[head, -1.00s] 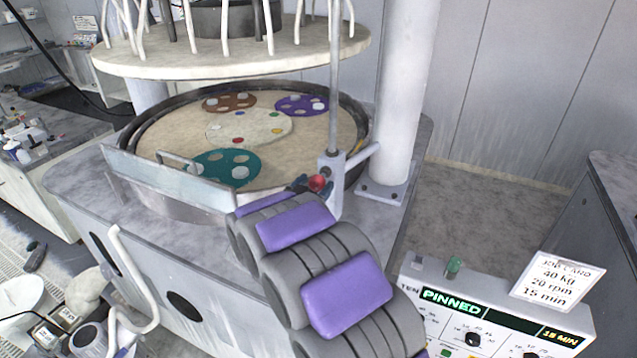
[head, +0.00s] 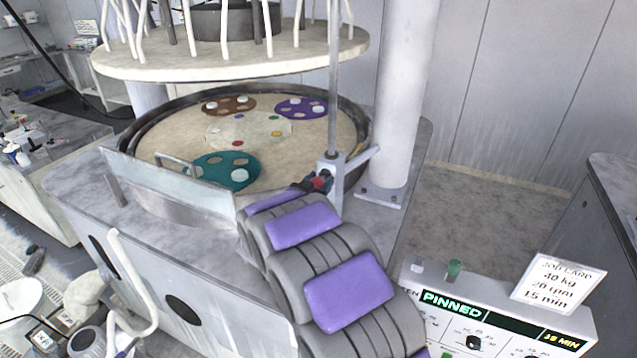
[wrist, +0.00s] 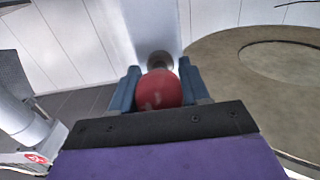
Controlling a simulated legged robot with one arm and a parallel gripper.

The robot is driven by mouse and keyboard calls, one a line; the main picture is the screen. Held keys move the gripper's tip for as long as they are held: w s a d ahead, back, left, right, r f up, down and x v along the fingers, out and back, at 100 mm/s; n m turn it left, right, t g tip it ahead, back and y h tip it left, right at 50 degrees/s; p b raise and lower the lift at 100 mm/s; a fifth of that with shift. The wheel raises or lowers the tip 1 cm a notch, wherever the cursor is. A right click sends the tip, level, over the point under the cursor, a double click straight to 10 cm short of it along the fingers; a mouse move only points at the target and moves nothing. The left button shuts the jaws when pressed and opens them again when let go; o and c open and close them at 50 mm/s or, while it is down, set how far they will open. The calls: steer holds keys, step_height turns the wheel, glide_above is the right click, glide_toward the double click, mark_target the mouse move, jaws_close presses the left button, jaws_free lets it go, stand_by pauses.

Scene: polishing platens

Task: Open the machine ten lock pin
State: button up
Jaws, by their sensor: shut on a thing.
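The lock pin's red ball knob (wrist: 160,91) sits between the two blue fingers of my gripper (wrist: 161,90) in the wrist view, and the fingers are shut on it. A grey round metal part (wrist: 160,60) shows just beyond the knob. In the head view my gripper (head: 318,182) is at the grey lock block (head: 333,172) at the foot of a vertical rod, and the knob is mostly hidden there by the fingers. The machine's control panel (head: 490,322) reads "PINNED".
The round platen (head: 190,135) carries coloured discs, with a clear splash guard (head: 165,180) at its front. A white column (head: 402,100) stands right of the lock block. A job card (head: 558,283) stands on the panel. A pale upper plate (head: 230,62) hangs above.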

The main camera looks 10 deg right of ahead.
jaws_close()
steer(key=p+v, duration=0.3)
steer(key=v, duration=0.2)
steer(key=shift+a, duration=0.1)
steer(key=shift+f, duration=0.1)
steer(key=shift+o, duration=1.7)
jaws_free()
steer(key=shift+s, duration=0.1)
steer(key=o, duration=0.4)
steer(key=shift+a, duration=0.2)
steer(key=shift+s, duration=0.1)
